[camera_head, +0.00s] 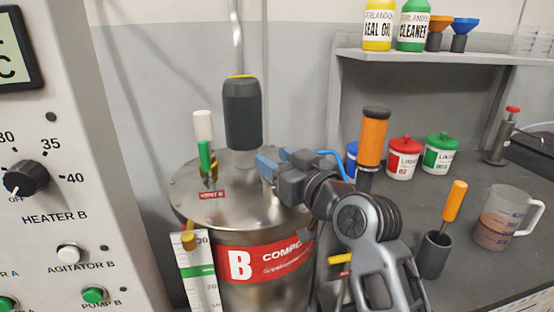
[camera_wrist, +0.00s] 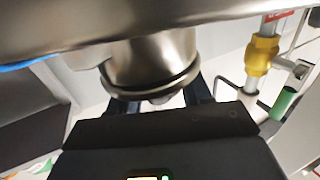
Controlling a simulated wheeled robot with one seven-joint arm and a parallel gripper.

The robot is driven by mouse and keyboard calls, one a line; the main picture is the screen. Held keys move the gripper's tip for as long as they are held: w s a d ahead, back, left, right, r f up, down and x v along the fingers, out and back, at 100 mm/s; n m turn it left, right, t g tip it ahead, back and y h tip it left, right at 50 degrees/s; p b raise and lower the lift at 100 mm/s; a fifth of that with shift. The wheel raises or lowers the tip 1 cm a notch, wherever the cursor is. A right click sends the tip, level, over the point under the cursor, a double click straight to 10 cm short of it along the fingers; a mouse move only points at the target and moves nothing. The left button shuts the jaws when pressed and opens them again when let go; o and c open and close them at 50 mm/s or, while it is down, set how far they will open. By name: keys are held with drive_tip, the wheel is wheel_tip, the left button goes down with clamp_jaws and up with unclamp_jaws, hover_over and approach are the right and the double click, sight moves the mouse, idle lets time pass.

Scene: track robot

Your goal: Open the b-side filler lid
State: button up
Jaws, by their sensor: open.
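The B-side tank (camera_head: 265,265) is a steel drum with a red "B" label and a flat round steel top (camera_head: 225,208). My gripper (camera_head: 274,162), with blue fingertips, is over the right part of this top. It is open. The head view mostly hides what is beneath the fingers. In the wrist view a short steel cylinder with a dark ring (camera_wrist: 150,70), seemingly the filler lid, lies between the dark fingers (camera_wrist: 160,100). I cannot tell whether the fingers touch it, and no open lid shows.
A control panel (camera_head: 75,150) is at the left. An orange-handled tool (camera_head: 374,138), cans and a jug (camera_head: 505,220) occupy the bench at the right.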

drive_tip(key=shift+c, duration=0.3)
clamp_jaws()
idle(0.3)
